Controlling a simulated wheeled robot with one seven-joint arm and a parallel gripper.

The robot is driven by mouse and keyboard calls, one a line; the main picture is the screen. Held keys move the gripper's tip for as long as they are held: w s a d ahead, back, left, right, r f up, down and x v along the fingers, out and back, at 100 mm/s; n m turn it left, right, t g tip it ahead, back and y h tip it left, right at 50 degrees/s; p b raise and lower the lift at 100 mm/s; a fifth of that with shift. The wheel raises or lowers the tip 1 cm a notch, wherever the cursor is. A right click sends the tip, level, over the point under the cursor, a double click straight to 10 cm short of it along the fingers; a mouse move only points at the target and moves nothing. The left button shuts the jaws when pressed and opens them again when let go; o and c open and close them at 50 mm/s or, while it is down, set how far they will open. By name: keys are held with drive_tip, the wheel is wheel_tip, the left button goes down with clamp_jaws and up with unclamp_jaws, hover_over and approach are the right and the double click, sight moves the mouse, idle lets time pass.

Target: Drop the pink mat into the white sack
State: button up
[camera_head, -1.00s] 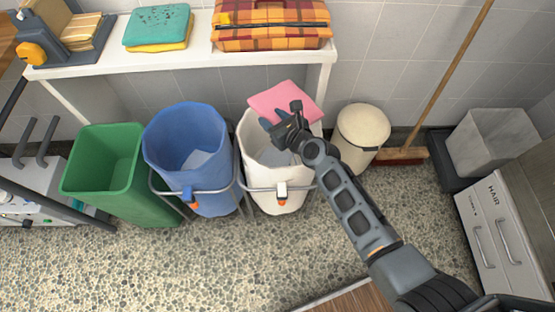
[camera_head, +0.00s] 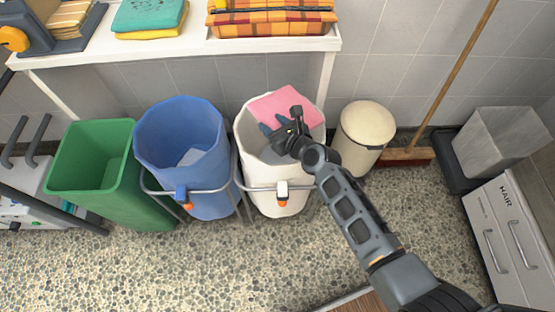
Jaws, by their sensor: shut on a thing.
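The pink mat (camera_head: 284,104) is a flat pink square at the upper part of the white sack's mouth. My gripper (camera_head: 272,132) is shut on the mat's near edge and holds it over the opening. The white sack (camera_head: 277,201) stands open in a metal frame with an orange-and-white clip at its front. The mat and my gripper hide part of its far rim and inside. I cannot tell how far the mat is above or below the rim.
A blue sack (camera_head: 186,150) in a similar frame and a green bin (camera_head: 95,160) stand to the left. A lidded cream bin (camera_head: 363,128) is close on the right. A white shelf (camera_head: 170,48) with folded towels (camera_head: 149,17) and a plaid bag (camera_head: 270,20) is behind.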

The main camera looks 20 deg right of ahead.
drive_tip(key=o, duration=1.1)
drive_tip(key=shift+o, duration=0.2)
drive_tip(key=p+v, duration=0.2)
drive_tip(key=v, duration=0.5)
drive_tip(key=shift+s, duration=0.35)
drive_tip(key=shift+d+r, duration=0.15)
